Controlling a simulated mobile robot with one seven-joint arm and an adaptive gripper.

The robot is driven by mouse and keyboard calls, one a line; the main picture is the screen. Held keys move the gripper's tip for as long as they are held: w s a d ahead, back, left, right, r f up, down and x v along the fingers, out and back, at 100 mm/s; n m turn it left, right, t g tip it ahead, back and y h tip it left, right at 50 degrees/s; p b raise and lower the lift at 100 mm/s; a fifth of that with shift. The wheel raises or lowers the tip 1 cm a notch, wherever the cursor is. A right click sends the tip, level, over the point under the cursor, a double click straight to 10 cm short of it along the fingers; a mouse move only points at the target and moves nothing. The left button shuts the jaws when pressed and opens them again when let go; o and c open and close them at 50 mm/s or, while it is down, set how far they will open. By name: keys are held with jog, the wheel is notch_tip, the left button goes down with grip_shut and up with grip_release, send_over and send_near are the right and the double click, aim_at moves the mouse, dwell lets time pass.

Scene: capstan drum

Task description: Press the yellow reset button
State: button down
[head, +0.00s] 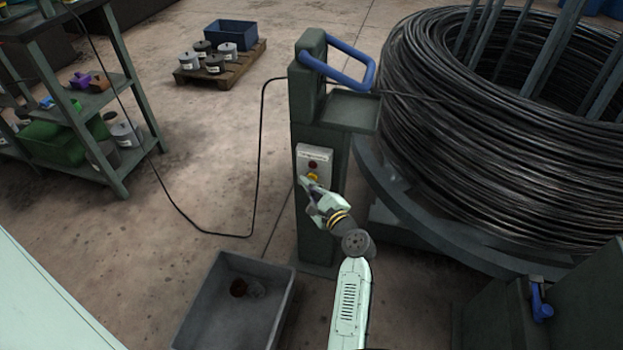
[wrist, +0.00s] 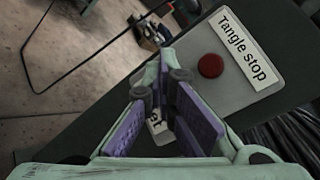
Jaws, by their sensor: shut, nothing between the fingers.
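The yellow button (head: 313,177) is on the lower part of a pale control box (head: 325,155) fixed to a dark green post. A red button (head: 313,165) sits above it; it also shows in the wrist view (wrist: 210,65) beside a "Tangle stop" label (wrist: 248,48). My gripper (head: 304,182) is shut and empty, its tips close to the box just below and left of the yellow button. I cannot tell whether they touch. In the wrist view my gripper (wrist: 174,76) hides the yellow button; part of a lower label (wrist: 157,125) shows between the fingers.
The post (head: 313,105) carries a blue handle (head: 345,68). A large coil of black cable (head: 460,130) stands right of it. A grey bin (head: 235,305) is on the floor at front left. A shelf (head: 85,100) stands at left. Floor left of the post is mostly clear.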

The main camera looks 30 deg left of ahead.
jog(key=shift+s+d, duration=0.2)
jog(key=shift+s, duration=0.5)
jog(key=s, duration=0.2)
jog(key=s+d+p, duration=0.1)
jog(key=s, duration=0.2)
jog(key=shift+d, duration=0.15)
jog(key=shift+w, duration=0.1)
dwell(0.6)
